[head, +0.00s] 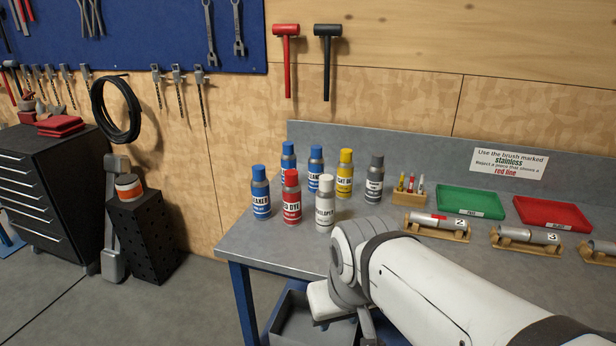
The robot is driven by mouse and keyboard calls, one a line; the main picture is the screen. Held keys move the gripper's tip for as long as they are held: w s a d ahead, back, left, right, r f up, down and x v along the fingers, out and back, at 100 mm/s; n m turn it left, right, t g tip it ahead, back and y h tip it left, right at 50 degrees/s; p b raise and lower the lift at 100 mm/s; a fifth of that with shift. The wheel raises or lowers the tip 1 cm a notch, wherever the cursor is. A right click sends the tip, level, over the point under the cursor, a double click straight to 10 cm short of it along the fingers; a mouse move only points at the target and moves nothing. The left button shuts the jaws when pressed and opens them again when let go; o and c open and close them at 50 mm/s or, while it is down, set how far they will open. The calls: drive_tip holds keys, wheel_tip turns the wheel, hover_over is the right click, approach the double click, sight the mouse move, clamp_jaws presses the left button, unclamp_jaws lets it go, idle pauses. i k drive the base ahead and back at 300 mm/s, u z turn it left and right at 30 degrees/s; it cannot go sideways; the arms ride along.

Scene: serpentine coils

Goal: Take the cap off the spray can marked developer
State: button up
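The developer spray can (324,215) stands upright on the grey workbench, at the right of the front row of cans. It is white, with a label whose visible letters read "VELOPER". Its white cap (326,183) is on top. My white arm comes in from the lower right, and its bent wrist is in front of the bench edge, below and right of the can. I cannot make out my gripper's fingers in the head view. Nothing touches the can.
A red dye can (291,200) and a blue-capped can (260,195) stand left of it. Blue, yellow and grey cans stand behind. To the right are a brush holder (410,197), a green tray (470,202), a red tray (552,213) and metal cylinders on wooden stands.

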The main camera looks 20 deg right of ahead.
sight(326, 181)
drive_tip(key=i, duration=0.85)
drive_tip(key=u, duration=0.05)
